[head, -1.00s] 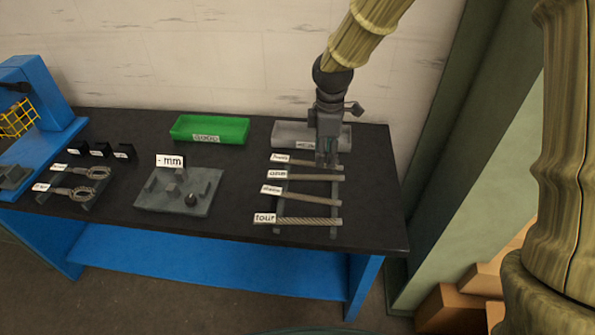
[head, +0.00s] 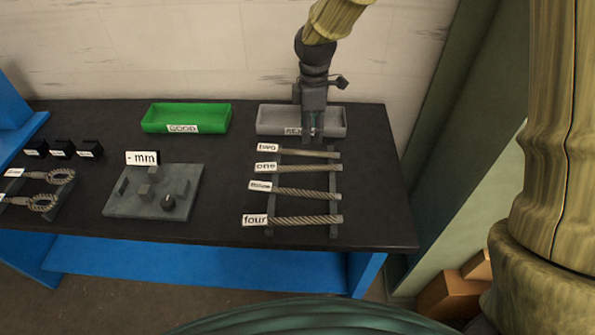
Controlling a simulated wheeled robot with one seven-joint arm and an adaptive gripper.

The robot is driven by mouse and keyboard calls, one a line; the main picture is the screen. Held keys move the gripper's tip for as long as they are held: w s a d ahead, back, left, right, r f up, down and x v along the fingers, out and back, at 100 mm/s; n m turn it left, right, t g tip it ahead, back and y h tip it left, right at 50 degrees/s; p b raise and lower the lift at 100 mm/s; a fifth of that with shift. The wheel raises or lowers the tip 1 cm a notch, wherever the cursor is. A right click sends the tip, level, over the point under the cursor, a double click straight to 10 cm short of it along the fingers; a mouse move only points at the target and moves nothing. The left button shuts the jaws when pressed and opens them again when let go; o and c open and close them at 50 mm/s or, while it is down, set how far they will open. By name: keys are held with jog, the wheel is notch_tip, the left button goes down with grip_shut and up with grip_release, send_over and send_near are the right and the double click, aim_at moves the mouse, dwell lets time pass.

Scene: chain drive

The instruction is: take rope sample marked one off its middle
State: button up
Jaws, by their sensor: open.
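The rope sample marked one (head: 308,168) is the second from the back of several samples lying across a dark two-rail rack (head: 334,209). Its white "one" label (head: 265,167) is at its left end. The sample marked two (head: 308,154) lies just behind it. The samples marked three (head: 308,193), its label partly unclear, and four (head: 300,221) lie in front. My gripper (head: 309,139) points down, open and empty, just behind the sample marked two and in front of the grey tray. The sample marked one is apart from it.
A grey tray (head: 335,129) stands behind my gripper, its label partly hidden. A green tray labelled good (head: 215,121) is to its left. A grey gauge plate (head: 186,205) marked mm lies left of the rack. Black blocks (head: 62,148) and looped rope pieces (head: 45,202) are farther left.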

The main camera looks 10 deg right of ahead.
notch_tip(320, 180, down, 3)
jog(key=b, duration=0.2)
send_over(312, 166)
jog(key=shift+a+f, duration=0.2)
jog(key=shift+f, duration=1.45)
jog(key=shift+a+f, duration=0.2)
jog(key=shift+f, duration=1.45)
jog(key=shift+d+f+p, duration=0.2)
jog(key=shift+f+p, duration=0.4)
jog(key=shift+f, duration=0.05)
jog(key=shift+d+f+p, duration=0.15)
jog(key=shift+f+p, duration=0.6)
jog(key=shift+f, duration=1.25)
jog(key=shift+c, duration=0.4)
jog(key=shift+w, duration=0.1)
grip_shut()
